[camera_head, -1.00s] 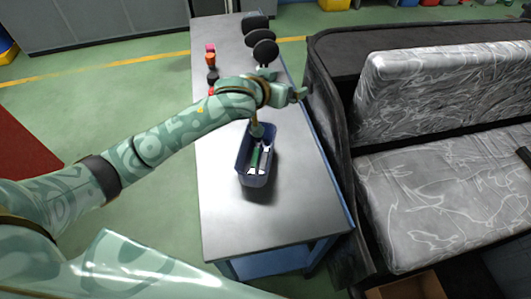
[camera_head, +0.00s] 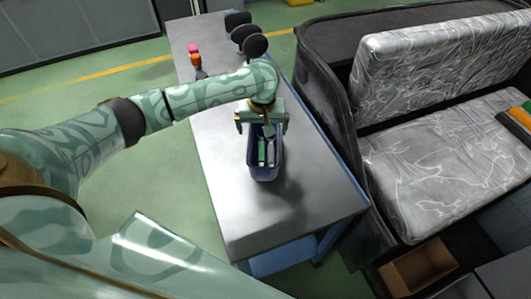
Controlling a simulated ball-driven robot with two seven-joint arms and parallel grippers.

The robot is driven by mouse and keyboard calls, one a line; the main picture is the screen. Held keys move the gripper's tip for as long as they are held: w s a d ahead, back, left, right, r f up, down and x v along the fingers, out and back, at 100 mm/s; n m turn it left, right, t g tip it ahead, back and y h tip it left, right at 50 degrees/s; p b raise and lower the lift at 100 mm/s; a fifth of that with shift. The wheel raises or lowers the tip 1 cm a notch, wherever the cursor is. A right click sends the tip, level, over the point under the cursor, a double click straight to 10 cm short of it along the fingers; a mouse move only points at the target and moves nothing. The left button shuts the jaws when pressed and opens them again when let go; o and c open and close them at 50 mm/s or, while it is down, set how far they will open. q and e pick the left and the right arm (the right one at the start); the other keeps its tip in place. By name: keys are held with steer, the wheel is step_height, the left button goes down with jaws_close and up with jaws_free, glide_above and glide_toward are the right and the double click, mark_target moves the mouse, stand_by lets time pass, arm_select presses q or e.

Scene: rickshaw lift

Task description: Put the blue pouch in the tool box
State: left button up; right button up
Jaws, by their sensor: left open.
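The dark blue tool box (camera_head: 266,175) stands on the metal table, with a green item (camera_head: 262,151) and a grey item (camera_head: 271,150) inside. My left gripper (camera_head: 262,126) is open over the far end of the tool box, its fingers apart and pointing down. Whether its fingertips touch the box or its contents I cannot tell. I cannot make out a blue pouch. The gripper hides the far part of the box. My right gripper is out of view.
The metal table (camera_head: 235,205) has free room in front of the tool box. Several black round pads (camera_head: 255,46) and small pink and orange items (camera_head: 195,58) are at its far end. A grey-cushioned rickshaw seat (camera_head: 430,160) stands at right, a cardboard box (camera_head: 420,267) below it.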

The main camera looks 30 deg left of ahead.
arm_select(q)
steer(key=b, duration=0.2)
glide_above(264, 150)
steer(key=s, duration=0.1)
step_height(264, 150, down, 4)
steer(key=shift+f, duration=0.2)
steer(key=shift+w+f, duration=0.1)
steer(key=shift+f, duration=0.6)
steer(key=f+b, duration=0.2)
steer(key=f, duration=0.1)
steer(key=f+b, duration=0.2)
steer(key=shift+w+d, duration=0.15)
steer(key=shift+w, duration=0.1)
steer(key=shift+r, duration=0.2)
steer(key=c, duration=0.9)
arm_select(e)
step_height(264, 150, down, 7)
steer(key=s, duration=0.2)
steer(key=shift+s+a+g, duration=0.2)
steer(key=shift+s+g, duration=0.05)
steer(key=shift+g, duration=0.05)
arm_select(q)
steer(key=shift+r, duration=0.1)
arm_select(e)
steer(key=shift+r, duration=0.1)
